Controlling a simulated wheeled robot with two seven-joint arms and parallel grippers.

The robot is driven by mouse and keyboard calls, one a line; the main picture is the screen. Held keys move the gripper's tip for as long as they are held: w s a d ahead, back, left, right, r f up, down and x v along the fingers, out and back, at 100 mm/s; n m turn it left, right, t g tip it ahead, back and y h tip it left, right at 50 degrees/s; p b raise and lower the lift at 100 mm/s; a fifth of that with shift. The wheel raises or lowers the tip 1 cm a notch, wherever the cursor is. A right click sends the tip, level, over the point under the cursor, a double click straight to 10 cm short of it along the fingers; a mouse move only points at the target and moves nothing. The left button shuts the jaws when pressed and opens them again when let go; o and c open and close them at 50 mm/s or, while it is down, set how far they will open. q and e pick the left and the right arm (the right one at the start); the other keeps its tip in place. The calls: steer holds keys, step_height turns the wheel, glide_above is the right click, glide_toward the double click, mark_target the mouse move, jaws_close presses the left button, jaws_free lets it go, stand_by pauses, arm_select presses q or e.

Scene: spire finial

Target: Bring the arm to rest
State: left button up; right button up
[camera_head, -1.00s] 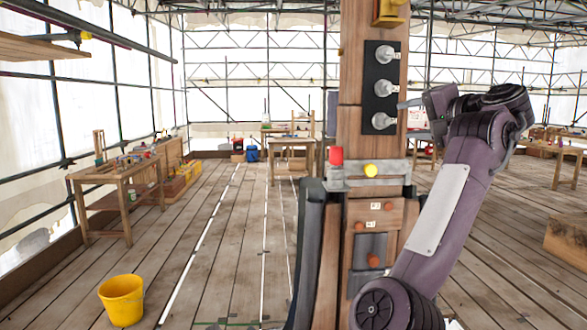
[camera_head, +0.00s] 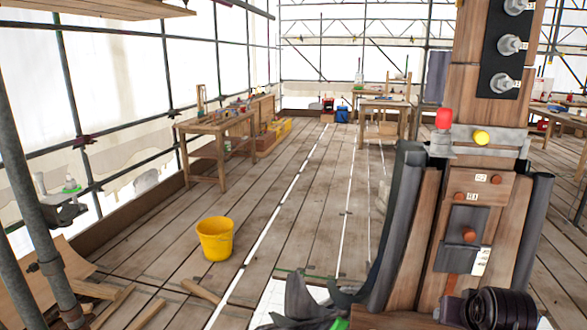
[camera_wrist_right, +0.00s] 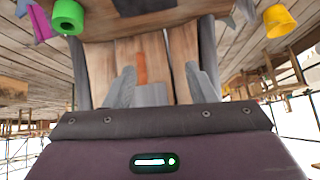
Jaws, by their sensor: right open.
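My right arm shows in the head view only as a dark joint (camera_head: 500,308) at the lower right edge, in front of the foot of the wooden spire post (camera_head: 478,75). My right gripper (camera_wrist_right: 163,90) shows in the right wrist view. Its two grey fingers are apart, with nothing held between them. Brown wooden boards and an orange-brown strip (camera_wrist_right: 140,62) appear beyond the fingers. My left gripper is in neither view.
A yellow bucket (camera_head: 215,240) stands on the plank floor. A workbench (camera_head: 215,135) stands at left.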

steer(key=s+a+f+n+g+y, duration=0.1)
steer(key=s+a+f+n, duration=0.1)
steer(key=s+a+f, duration=0.35)
steer(key=s+a+f+n+g, duration=0.2)
steer(key=s+a+f, duration=0.1)
steer(key=s, duration=0.6)
steer(key=s+a+f+n+g+y, duration=0.1)
steer(key=s+a+f+n, duration=0.1)
steer(key=s+a+f, duration=0.4)
steer(key=s+d+f+g, duration=0.1)
steer(key=s+f, duration=0.1)
steer(key=f, duration=1.3)
steer(key=s+d+f+g, duration=0.1)
steer(key=f, duration=1.4)
steer(key=s+d+f, duration=0.3)
steer(key=s+f, duration=1.4)
steer(key=s, duration=0.2)
steer(key=shift+s+g, duration=0.2)
steer(key=shift+g, duration=0.2)
